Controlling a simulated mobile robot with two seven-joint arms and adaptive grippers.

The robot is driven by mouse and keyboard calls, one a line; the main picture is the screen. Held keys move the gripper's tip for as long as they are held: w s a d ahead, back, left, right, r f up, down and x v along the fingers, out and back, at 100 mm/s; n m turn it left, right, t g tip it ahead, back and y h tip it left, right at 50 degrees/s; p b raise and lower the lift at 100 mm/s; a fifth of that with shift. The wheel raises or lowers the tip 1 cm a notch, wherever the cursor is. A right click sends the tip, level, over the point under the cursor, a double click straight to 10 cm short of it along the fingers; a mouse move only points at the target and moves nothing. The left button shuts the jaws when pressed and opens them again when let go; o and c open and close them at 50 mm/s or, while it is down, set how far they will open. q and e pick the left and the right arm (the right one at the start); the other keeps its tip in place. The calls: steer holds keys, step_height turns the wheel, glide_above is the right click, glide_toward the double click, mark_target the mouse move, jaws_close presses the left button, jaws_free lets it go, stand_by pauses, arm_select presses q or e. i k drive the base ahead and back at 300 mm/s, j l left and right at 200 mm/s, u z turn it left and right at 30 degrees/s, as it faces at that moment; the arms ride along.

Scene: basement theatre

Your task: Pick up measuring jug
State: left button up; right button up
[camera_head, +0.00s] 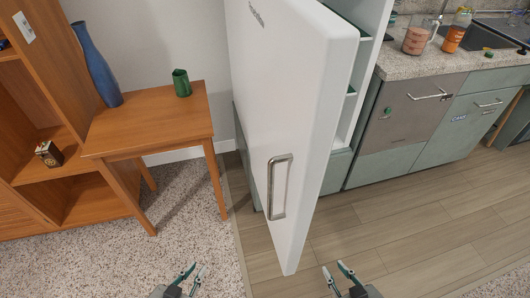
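A small dark green cup-like vessel (181,84) stands upright on the wooden side table (140,112); it may be the measuring jug, but I cannot tell for certain. A clear container with pinkish contents (414,42) stands on the kitchen counter at the upper right, with a pale vessel (433,29) beside it, too small to identify. My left gripper (198,266) is low in the view, open and empty, over the carpet. My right gripper (332,265) is open and empty, low over the wood floor. Both are well apart from these objects.
A white fridge door (290,115) swings open in the middle, between the side table and counter. A blue vase (97,68) stands beside the wooden shelf (60,90). An orange-labelled bottle (454,36) is near the sink. The carpet (120,262) in front is clear.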

mark_target(420, 28)
steer(key=k+l, duration=0.1)
steer(key=l, duration=0.3)
steer(key=k+l, duration=0.15)
steer(key=l, duration=0.2)
steer(key=k+l, duration=0.1)
steer(key=l, duration=1.3)
steer(key=i+l, duration=0.1)
steer(key=l, duration=0.2)
steer(key=i+l, duration=0.15)
steer(key=l, duration=0.15)
steer(key=i+l, duration=0.1)
steer(key=l, duration=0.2)
steer(key=i+l, duration=0.3)
steer(key=l, duration=0.15)
steer(key=i+l, duration=0.25)
steer(key=l, duration=0.2)
steer(key=i+l, duration=0.3)
steer(key=l, duration=0.15)
steer(key=i+l, duration=0.3)
steer(key=l, duration=0.2)
